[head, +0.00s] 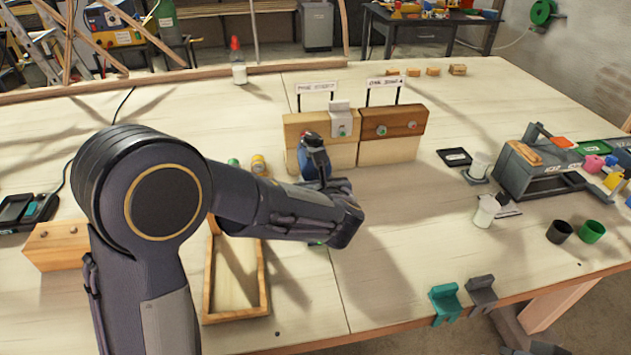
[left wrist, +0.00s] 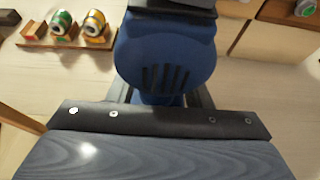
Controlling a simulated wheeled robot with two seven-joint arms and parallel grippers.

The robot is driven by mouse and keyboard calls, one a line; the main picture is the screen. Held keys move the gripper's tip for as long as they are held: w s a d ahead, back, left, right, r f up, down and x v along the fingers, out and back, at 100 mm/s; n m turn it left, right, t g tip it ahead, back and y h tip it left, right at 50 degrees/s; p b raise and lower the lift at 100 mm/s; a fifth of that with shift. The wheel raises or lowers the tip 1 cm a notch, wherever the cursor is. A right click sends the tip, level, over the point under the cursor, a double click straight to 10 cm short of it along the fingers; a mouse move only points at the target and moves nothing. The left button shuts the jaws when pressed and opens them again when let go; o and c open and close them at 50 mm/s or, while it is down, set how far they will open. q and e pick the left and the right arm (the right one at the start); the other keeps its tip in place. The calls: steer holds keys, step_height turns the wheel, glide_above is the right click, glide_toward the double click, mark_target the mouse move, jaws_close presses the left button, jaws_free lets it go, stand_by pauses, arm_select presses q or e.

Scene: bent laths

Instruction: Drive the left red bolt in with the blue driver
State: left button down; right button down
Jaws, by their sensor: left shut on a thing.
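The blue driver (head: 314,155) stands in front of the left wooden block (head: 294,128) in the head view. My left gripper (head: 322,184) is shut on it, and its fingers are mostly hidden by the driver and my wrist. The driver's rounded blue body (left wrist: 165,60) fills the middle of the left wrist view. A grey bracket (head: 340,112) on the left block carries a small bolt head (head: 342,130). The darker right block (head: 394,124) carries more bolt heads (head: 411,125); their colours are hard to tell. The driver's tip is hidden.
Two label signs (head: 384,82) stand behind the blocks. An open wooden tray (head: 207,290) lies at the front left. Table between blocks and front edge is mostly clear.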

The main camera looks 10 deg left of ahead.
mark_target(318, 174)
arm_select(q)
steer(key=shift+s+d+r, duration=0.1)
steer(key=shift+s+d, duration=0.2)
steer(key=shift+s, duration=0.4)
steer(key=shift+s+d+r, duration=0.1)
steer(key=shift+s+d, duration=0.2)
steer(key=shift+s, duration=0.35)
steer(key=shift+r, duration=0.15)
steer(key=shift+r+p, duration=1.55)
steer(key=shift+r, duration=0.35)
